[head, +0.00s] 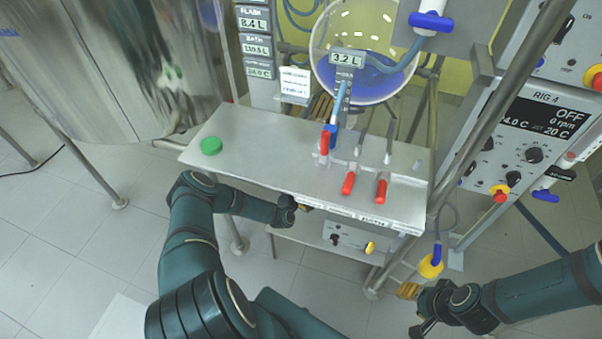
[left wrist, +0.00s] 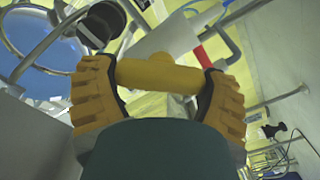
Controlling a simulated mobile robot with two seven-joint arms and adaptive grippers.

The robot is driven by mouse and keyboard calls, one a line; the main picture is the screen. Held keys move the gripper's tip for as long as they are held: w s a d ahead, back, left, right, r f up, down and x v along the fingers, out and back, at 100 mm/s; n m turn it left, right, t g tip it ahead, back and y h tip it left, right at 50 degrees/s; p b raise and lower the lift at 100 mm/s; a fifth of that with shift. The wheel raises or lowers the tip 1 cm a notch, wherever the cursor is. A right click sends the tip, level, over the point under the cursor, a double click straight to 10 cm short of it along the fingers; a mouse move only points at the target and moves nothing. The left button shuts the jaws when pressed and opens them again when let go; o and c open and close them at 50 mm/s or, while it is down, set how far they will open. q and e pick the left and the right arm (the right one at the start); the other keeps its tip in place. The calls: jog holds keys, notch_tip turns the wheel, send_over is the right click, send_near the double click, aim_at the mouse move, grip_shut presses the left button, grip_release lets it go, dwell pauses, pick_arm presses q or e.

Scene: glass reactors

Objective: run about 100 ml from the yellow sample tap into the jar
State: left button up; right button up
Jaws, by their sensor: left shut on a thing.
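In the left wrist view, my left gripper (left wrist: 158,85) is shut on a yellow T-shaped tap handle (left wrist: 157,75), its crossbar lying between the yellow finger pads. In the head view, my left gripper (head: 300,208) is at the front edge of the metal bench and mostly hides the tap. A round green lid (head: 211,146) lies on the left of the bench. I cannot make out the jar in either view. My right gripper (head: 416,308) is at the lower right, away from the bench, with its fingers apart and nothing between them.
The metal bench (head: 260,155) carries several red-handled parts at its right. A glass vessel (head: 385,62) with blue liquid stands behind, beside a display reading 3.2 L (head: 347,58). A control box marked RIG 4 (head: 530,125) is at the right. The bench's left half is mostly clear.

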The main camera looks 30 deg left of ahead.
pick_arm(q)
jog(key=shift+f+n, duration=0.1)
jog(key=shift+n, duration=0.3)
jog(key=o, duration=1)
jog(key=v, duration=1.2)
jog(key=shift+s, duration=0.1)
